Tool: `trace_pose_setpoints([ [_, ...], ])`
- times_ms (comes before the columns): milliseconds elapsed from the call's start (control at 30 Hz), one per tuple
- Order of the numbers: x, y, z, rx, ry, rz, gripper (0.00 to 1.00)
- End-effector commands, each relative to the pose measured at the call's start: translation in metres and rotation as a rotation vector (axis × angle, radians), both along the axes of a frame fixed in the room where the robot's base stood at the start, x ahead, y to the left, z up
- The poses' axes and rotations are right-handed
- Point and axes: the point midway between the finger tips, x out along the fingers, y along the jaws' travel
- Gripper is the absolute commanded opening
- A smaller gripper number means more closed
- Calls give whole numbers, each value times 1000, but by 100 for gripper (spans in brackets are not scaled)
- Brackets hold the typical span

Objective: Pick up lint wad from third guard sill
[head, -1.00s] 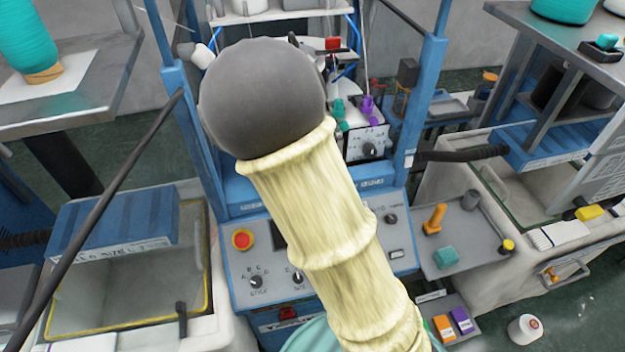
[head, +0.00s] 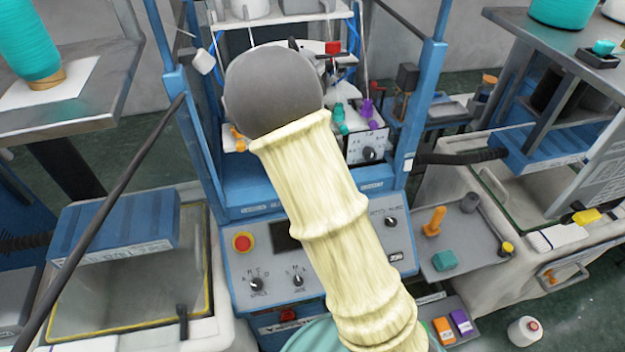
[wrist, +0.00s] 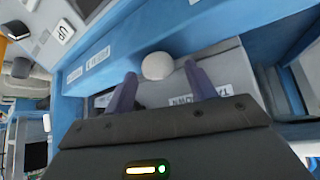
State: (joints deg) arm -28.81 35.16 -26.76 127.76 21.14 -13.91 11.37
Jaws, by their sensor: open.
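A whitish, rounded lint wad (wrist: 157,66) shows in the wrist view against a blue sill (wrist: 185,38) of the machine. My gripper (wrist: 160,70) is open, with one dark finger on each side of the wad in the picture. The wad appears at or just beyond the fingertips; I cannot tell whether either finger touches it. In the head view my sleeved arm and its grey rounded end hide the gripper and the wad.
A blue machine frame post (head: 195,130) stands left of my arm, another (head: 418,100) right. The control panel (head: 240,285) with a red button (head: 242,242) lies below. A printed label plate (wrist: 185,100) is behind the fingers. A side tray (head: 470,235) holds small items.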

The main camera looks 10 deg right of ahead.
Motion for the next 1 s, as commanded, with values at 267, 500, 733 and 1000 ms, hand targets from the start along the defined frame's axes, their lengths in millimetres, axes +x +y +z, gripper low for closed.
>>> trace_pose_setpoints([
  [267,1,-1,-2,0,-1,0,56],
  [500,1,-1,-2,0,0,0,56],
  [733,1,-1,-2,0,0,0,22],
  [1000,1,-1,-2,0,0,0,5],
])
